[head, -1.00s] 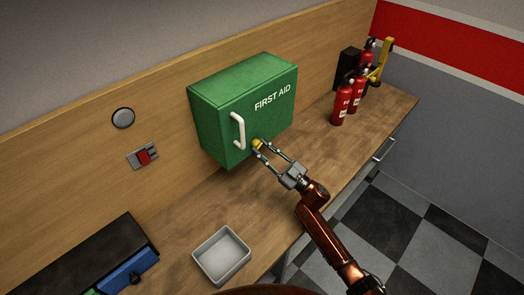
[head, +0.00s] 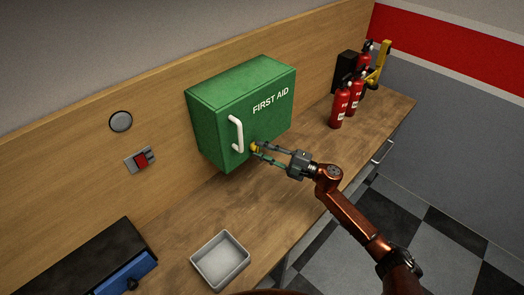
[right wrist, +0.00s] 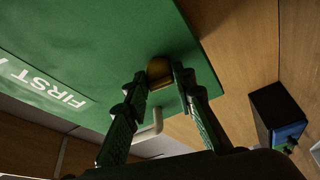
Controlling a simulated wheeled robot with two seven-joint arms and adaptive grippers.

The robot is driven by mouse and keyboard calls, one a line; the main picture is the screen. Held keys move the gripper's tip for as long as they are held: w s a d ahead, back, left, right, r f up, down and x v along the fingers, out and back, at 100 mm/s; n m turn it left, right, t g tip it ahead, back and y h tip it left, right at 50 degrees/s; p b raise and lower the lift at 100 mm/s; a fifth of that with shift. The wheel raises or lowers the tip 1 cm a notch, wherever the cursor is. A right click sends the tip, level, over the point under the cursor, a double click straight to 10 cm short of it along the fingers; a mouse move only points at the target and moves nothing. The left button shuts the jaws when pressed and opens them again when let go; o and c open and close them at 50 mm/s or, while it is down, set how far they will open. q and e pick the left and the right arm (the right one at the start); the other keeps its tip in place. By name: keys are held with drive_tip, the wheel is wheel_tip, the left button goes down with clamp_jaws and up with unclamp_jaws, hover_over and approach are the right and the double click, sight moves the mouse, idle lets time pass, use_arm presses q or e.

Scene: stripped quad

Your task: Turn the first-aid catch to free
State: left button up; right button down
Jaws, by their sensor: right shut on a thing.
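The green first-aid box (head: 240,112) is mounted on the wood wall panel above the counter, its door shut. A white handle (head: 236,134) stands on the left of its front. The small yellow catch (head: 254,147) is low on the front, just right of the handle; it also shows in the right wrist view (right wrist: 159,70). My right gripper (head: 257,149) is shut on the catch, a finger on either side of it. The catch's exact angle is partly hidden by the fingers. My left gripper is not in view.
A grey tray (head: 220,261) sits on the counter below. A dark box with a blue front (head: 126,274) is at lower left. Several red extinguishers (head: 339,104) stand at the right. A round disc (head: 121,121) and a red switch (head: 140,159) are on the panel.

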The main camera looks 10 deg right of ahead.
drive_tip(key=shift+n+g, duration=0.3)
drive_tip(key=shift+n, duration=0.4)
drive_tip(key=c, duration=1.6)
unclamp_jaws()
drive_tip(key=r+v, duration=0.1)
drive_tip(key=v, duration=1.1)
drive_tip(key=shift+f, duration=0.35)
